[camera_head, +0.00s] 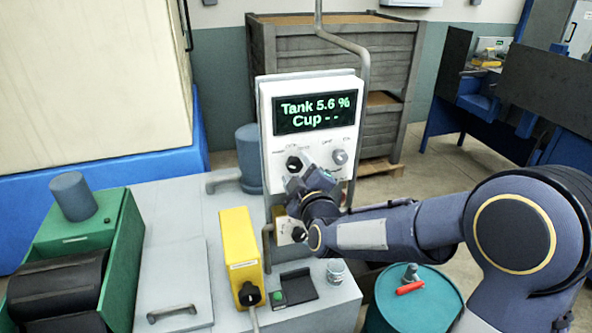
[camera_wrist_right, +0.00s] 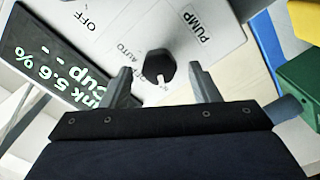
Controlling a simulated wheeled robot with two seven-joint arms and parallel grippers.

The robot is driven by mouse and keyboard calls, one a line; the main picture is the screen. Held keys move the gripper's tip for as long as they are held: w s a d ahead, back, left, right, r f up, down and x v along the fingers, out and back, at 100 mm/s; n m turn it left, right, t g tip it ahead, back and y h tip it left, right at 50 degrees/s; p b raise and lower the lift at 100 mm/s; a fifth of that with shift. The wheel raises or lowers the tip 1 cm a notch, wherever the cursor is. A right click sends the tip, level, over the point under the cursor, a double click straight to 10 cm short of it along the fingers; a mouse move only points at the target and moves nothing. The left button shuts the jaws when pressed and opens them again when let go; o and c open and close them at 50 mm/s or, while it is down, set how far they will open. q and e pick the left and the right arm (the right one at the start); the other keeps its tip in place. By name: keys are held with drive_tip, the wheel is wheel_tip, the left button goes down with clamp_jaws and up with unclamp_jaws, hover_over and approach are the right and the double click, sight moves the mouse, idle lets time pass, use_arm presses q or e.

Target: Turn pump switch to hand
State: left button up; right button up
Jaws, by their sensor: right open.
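The pump switch is a black knob (camera_wrist_right: 159,66) on the white control panel, with a PUMP label beside it in the wrist view. OFF and AUTO labels also show, and a white mark on the knob points toward my gripper. In the head view the knob (camera_head: 294,163) is below the display, just beyond my right gripper (camera_head: 298,183). In the wrist view my right gripper (camera_wrist_right: 164,82) is open, with one finger on each side of the knob and gaps to both. Its grip is empty. My left gripper is out of view.
The display (camera_head: 316,112) reads Tank 5.6 % and Cup - -. A grey knob (camera_head: 340,157) is right of the pump switch. Below are a yellow box (camera_head: 239,250), a small cup (camera_head: 337,270) and a teal drum (camera_head: 415,305). A grey pipe (camera_head: 365,75) runs beside the panel.

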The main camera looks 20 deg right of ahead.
drive_tip(key=s, duration=0.7)
drive_tip(key=shift+d, duration=0.15)
